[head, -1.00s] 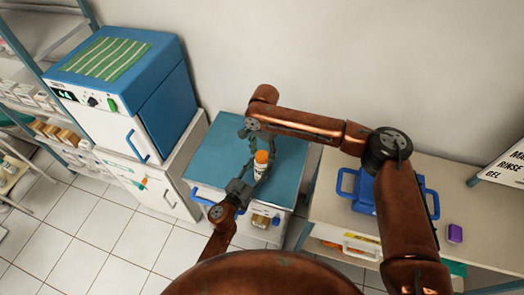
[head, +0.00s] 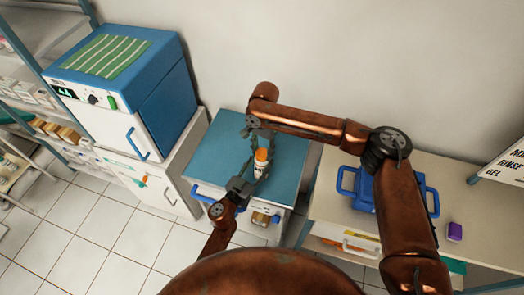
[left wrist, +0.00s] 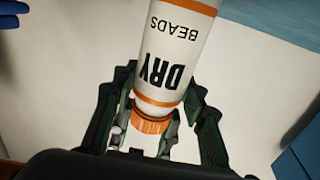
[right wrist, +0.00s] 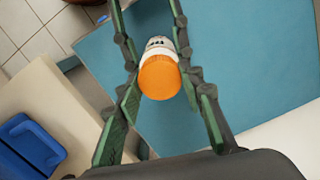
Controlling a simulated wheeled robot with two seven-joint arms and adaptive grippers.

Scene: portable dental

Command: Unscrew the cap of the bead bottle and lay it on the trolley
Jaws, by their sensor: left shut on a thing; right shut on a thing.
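The bead bottle (left wrist: 176,55) is white with orange bands and the words DRY BEADS, upside down in the left wrist view. My left gripper (left wrist: 160,88) is shut on its body. The bottle stands upright over the trolley in the head view (head: 260,169). Its orange cap (right wrist: 160,77) is at the top, facing the right wrist camera. My right gripper (right wrist: 159,88) is shut on the cap, with a finger at each side. I cannot tell whether the cap is loose from the neck. The trolley (head: 287,160) has a blue top.
The trolley top is bare around the bottle. A white cabinet with a blue box-shaped device (head: 158,95) stands on the left. A counter on the right bears a blue carrier (head: 362,190) and a purple block (head: 455,232). The wall is close behind.

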